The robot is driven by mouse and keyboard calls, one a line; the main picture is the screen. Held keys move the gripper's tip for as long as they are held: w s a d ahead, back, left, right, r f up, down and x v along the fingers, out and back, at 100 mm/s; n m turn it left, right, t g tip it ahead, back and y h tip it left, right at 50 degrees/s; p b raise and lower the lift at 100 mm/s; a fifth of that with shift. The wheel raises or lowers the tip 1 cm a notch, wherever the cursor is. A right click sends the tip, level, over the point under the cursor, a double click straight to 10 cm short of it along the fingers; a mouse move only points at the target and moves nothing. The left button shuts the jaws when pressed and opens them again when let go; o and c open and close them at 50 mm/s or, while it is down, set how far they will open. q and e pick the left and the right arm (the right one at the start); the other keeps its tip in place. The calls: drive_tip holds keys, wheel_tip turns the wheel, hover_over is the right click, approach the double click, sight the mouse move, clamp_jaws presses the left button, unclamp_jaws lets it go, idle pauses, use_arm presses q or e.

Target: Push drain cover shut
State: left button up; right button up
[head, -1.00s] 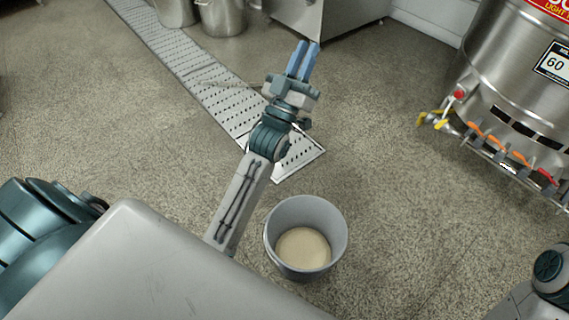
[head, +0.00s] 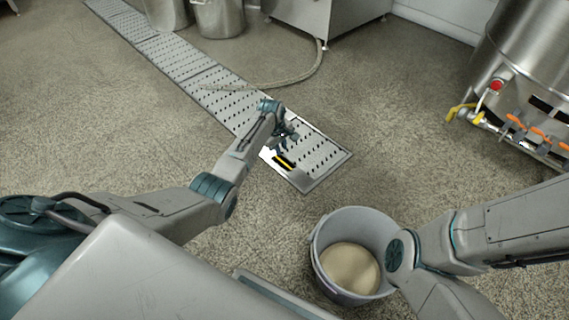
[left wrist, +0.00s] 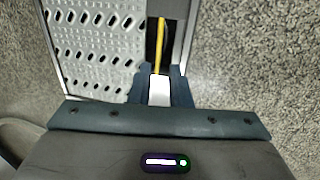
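The drain cover (head: 322,150) is a perforated metal plate at the near end of the floor drain. A dark opening with a yellow strip (head: 285,161) shows at its left near corner. My left gripper (head: 284,147) points down just over this opening. In the left wrist view the cover (left wrist: 95,35) lies left of the dark slot, and the yellow strip (left wrist: 161,45) runs toward my fingertips (left wrist: 158,76). The fingers are a little apart, with a white patch visible between them. I cannot tell whether they touch the cover. My right gripper is not visible.
A grey bucket (head: 319,243) with pale contents stands near the drain's end, close to my right arm. A hose (head: 305,76) crosses the drain farther back. Metal pots (head: 220,18) stand behind, and a steel tank (head: 530,60) at right. Floor left of the drain is clear.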

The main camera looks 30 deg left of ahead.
use_arm(q)
wheel_tip(320, 180, down, 10)
drive_tip(key=w+b, duration=0.1)
drive_tip(key=b, duration=0.6)
drive_tip(key=shift+w+d+r, duration=0.2)
drive_tip(key=shift+w+d, duration=0.15)
drive_tip(key=shift+w, duration=0.05)
drive_tip(key=shift+c, duration=0.5)
clamp_jaws()
